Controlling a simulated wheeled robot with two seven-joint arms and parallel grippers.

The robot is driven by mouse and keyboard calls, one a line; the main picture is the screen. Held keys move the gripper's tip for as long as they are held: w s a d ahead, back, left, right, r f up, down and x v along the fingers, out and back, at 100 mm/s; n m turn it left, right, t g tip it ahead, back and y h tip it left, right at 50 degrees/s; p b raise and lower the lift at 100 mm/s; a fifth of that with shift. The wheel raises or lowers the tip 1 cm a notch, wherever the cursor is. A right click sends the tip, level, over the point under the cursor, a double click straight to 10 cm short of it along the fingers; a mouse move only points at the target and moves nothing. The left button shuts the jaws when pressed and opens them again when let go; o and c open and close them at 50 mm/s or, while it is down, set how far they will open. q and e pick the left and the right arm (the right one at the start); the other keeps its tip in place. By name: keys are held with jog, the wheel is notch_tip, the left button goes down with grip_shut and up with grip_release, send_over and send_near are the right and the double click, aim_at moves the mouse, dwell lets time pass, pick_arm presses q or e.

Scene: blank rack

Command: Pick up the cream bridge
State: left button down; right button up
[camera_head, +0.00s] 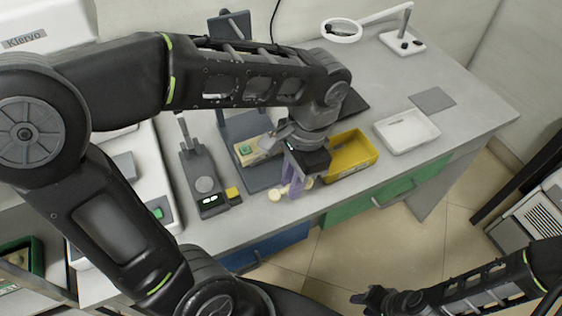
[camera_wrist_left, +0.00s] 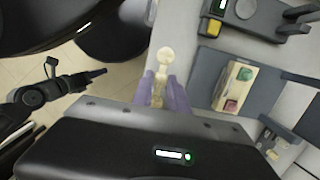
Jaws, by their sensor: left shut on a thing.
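The cream bridge (camera_head: 275,194) is a pale piece with rounded ends. It is between the purple fingers of my left gripper (camera_head: 292,187), near the bench's front edge in the head view. In the left wrist view the bridge (camera_wrist_left: 166,54) shows a round end beyond the fingers of my left gripper (camera_wrist_left: 161,88), which is shut on it. I cannot tell whether the bridge touches the bench. My right gripper (camera_head: 368,298) is low at the bottom right of the head view, away from the bench; its jaw opening is unclear.
A yellow bin (camera_head: 352,168) is just right of my left gripper. A dark platform (camera_head: 262,180) with a cream block (camera_head: 252,152) is to its left, and a dark device (camera_head: 204,184) stands further left. A white tray (camera_head: 407,142) sits on the right; bare bench lies around it.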

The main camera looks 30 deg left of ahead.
pick_arm(q)
jog(key=shift+s+d, duration=0.3)
jog(key=shift+d, duration=0.15)
jog(key=shift+a, duration=0.1)
